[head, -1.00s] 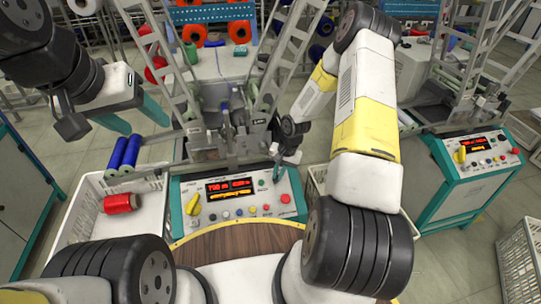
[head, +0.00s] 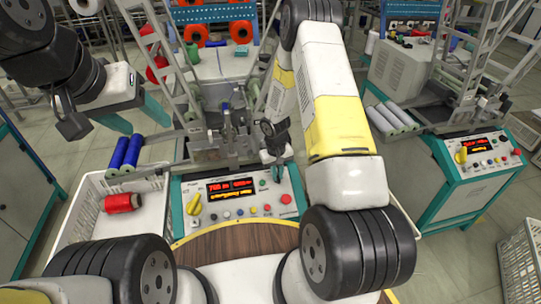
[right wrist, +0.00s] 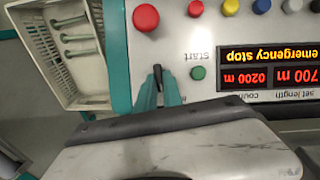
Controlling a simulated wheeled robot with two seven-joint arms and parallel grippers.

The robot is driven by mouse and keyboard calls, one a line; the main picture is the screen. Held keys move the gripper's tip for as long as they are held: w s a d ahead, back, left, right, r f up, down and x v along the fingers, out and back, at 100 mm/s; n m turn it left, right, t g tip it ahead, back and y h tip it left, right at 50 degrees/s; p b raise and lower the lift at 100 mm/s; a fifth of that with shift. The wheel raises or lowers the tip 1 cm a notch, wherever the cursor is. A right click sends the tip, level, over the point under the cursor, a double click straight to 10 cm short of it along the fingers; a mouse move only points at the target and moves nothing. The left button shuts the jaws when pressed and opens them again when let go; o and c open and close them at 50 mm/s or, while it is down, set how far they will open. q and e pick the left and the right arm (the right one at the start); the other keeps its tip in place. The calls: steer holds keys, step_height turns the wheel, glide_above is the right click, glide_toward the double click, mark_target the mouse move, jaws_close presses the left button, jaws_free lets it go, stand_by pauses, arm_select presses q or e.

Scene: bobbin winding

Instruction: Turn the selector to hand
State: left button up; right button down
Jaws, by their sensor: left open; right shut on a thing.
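The control panel (head: 240,211) of the near winder stands in front of me. The selector (right wrist: 158,78) is a small black lever in the right wrist view, near the green start button (right wrist: 198,73). My right gripper (head: 277,173) is at the panel's upper right in the head view. Its teal fingers (right wrist: 158,96) are shut on the selector, one on each side. The selector's base and position marks are hidden or unreadable. My left gripper (head: 132,116) is open and empty, over the left side, away from the panel.
The display (right wrist: 270,66) reads "emergency stop" in yellow. A red mushroom button (right wrist: 145,18) is close to the fingers. A yellow knob (head: 193,204) is at the panel's left. A white crate (head: 80,205) holds a red spool (head: 122,202). A second panel (head: 480,150) stands at right.

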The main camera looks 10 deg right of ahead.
mark_target(273, 185)
steer(key=n, duration=0.2)
steer(key=n+h, duration=0.1)
steer(key=shift+s+a+n, duration=0.15)
steer(key=shift+a+n, duration=0.05)
steer(key=shift+n, duration=0.2)
steer(key=shift+h, duration=0.3)
steer(key=c, duration=1.5)
jaws_free()
steer(key=shift+v, duration=3.85)
steer(key=shift+s, duration=0.15)
